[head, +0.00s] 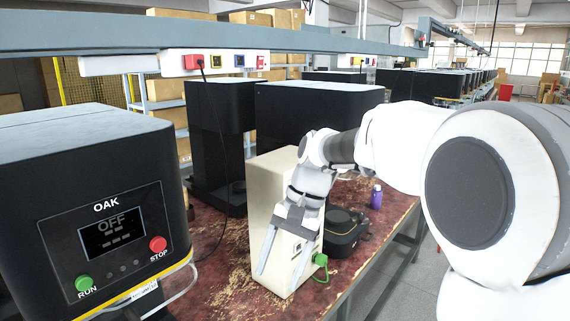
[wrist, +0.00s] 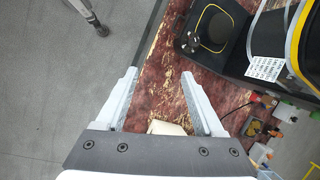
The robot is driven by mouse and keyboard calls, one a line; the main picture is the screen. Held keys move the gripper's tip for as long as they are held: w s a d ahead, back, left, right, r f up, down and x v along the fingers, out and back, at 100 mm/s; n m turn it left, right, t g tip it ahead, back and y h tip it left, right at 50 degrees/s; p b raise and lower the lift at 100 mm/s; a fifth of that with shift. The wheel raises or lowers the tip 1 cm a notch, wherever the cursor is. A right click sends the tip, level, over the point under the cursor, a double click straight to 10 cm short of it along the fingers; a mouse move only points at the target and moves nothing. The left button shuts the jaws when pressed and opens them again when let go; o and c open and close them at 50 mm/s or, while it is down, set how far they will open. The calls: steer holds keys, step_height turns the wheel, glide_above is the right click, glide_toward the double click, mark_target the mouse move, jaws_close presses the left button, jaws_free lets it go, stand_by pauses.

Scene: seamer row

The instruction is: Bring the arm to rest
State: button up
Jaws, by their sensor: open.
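My arm reaches in from the right in the head view, over the worn red bench (head: 225,285). My gripper (head: 280,278) points down in front of a tall cream box (head: 262,190) with a green plug (head: 320,259) at its lower side. The jaws are apart with nothing between the tips. Whether the fingers touch the box cannot be told. In the wrist view my gripper (wrist: 158,74) is open above the bench edge. A pale piece (wrist: 167,127) shows low between the fingers, partly hidden by the gripper body.
A black OAK machine (head: 90,190) reading OFF stands at left, with a green RUN button (head: 83,283) and red STOP button (head: 158,244). A purple bottle (head: 376,196) and a black round-topped device (head: 343,232) stand beyond my gripper.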

steer(key=s+d+r+n+t+h+p, duration=0.1)
steer(key=s+d+r+n+t, duration=0.1)
steer(key=s+d, duration=0.5)
steer(key=s+d+r+n+t+h+p, duration=0.1)
steer(key=s+d+r+t+h+p, duration=0.1)
steer(key=s+d+t, duration=0.3)
steer(key=s+d+r, duration=0.1)
steer(key=s+d, duration=0.2)
steer(key=s, duration=0.2)
steer(key=shift+s+r+n+t+h+p, duration=0.3)
steer(key=shift+r+n, duration=0.1)
